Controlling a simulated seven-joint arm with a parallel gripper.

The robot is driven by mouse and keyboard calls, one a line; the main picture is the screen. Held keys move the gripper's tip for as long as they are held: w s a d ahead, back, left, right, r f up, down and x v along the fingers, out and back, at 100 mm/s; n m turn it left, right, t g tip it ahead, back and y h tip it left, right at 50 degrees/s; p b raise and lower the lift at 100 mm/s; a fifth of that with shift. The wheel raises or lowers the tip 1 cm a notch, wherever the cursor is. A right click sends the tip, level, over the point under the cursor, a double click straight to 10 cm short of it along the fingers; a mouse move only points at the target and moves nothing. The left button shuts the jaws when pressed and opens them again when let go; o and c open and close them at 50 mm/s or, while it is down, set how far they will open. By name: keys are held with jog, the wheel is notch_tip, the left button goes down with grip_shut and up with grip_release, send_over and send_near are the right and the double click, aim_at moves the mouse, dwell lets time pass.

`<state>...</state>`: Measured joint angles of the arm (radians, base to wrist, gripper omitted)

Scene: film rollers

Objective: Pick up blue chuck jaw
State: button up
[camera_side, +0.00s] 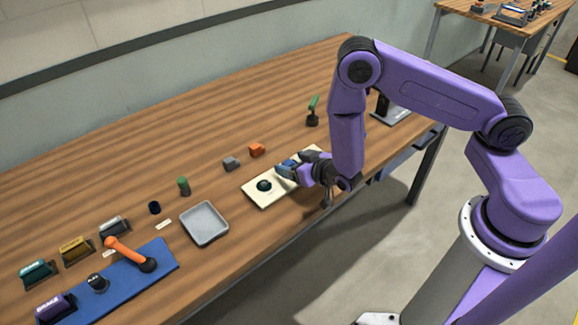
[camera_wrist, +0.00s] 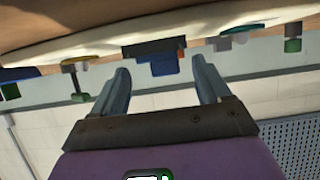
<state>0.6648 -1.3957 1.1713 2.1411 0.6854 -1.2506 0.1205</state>
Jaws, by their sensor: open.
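The blue chuck jaw appears to be the blue stepped block (camera_wrist: 165,67) with a dark slab on one side, in the middle of the wrist view. My gripper (camera_wrist: 160,72) is open, with one finger on each side of the block's line. The block's near end shows in the gap near the fingertips, and I see no clear contact. In the side view my gripper (camera_side: 294,172) is low over the right part of a cream board (camera_side: 262,200). A small blue patch (camera_side: 288,162) shows at the fingers there; the rest of it is hidden.
A black round knob (camera_side: 264,185) sits on the board. A grey block (camera_side: 231,163) and an orange block (camera_side: 256,150) stand behind it. A grey tray (camera_side: 204,224) lies left, then a blue mat (camera_side: 170,257) with an orange-handled tool (camera_side: 128,252).

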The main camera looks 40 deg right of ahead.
jog(key=shift+w+f, duration=0.1)
jog(key=shift+w, duration=0.1)
jog(key=c, duration=1.3)
